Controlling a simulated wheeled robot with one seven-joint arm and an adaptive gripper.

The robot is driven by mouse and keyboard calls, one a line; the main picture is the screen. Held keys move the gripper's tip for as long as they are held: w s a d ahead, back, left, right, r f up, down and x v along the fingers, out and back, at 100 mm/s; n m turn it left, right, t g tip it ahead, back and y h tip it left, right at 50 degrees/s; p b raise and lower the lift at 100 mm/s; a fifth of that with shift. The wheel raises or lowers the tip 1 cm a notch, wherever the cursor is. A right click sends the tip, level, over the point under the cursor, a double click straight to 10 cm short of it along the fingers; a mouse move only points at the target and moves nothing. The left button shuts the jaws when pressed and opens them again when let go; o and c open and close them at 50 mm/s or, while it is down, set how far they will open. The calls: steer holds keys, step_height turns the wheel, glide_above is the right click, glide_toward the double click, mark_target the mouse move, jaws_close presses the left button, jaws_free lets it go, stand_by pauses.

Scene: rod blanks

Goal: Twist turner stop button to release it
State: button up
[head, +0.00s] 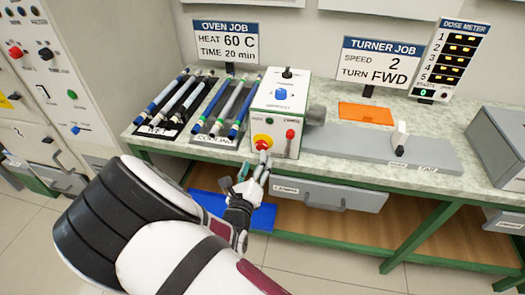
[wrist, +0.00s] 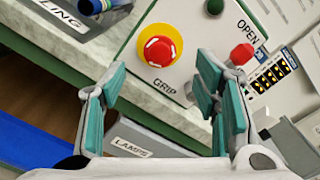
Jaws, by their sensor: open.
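The turner stop button is a red mushroom knob with white arrows on a yellow disc. It sits on the front of the white turner box (head: 277,97), low on the left, and shows in the head view (head: 262,144) and large in the wrist view (wrist: 160,50). My gripper (head: 262,165) is in front of the box's lower front, close to the button. In the wrist view my gripper (wrist: 165,85) is open, with teal pads apart and nothing between them. The button lies just beyond the fingertips, between their lines. I cannot tell the exact gap.
A red-tipped lever (wrist: 241,54) is right of the button, near my right finger. A green button (wrist: 215,6) is above. Racks of rods stand left of the box, with a cooling label (head: 214,141). A grey drawer (head: 330,194) is below the bench edge.

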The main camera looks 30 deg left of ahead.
mark_target(260, 147)
steer(key=b+x, duration=0.2)
steer(key=x, duration=0.3)
steer(key=shift+w+a+f, duration=0.1)
steer(key=shift+w, duration=0.3)
steer(key=shift+w+a+b, duration=0.15)
steer(key=shift+w+b, duration=0.15)
steer(key=shift+w, duration=0.2)
steer(key=c, duration=1.2)
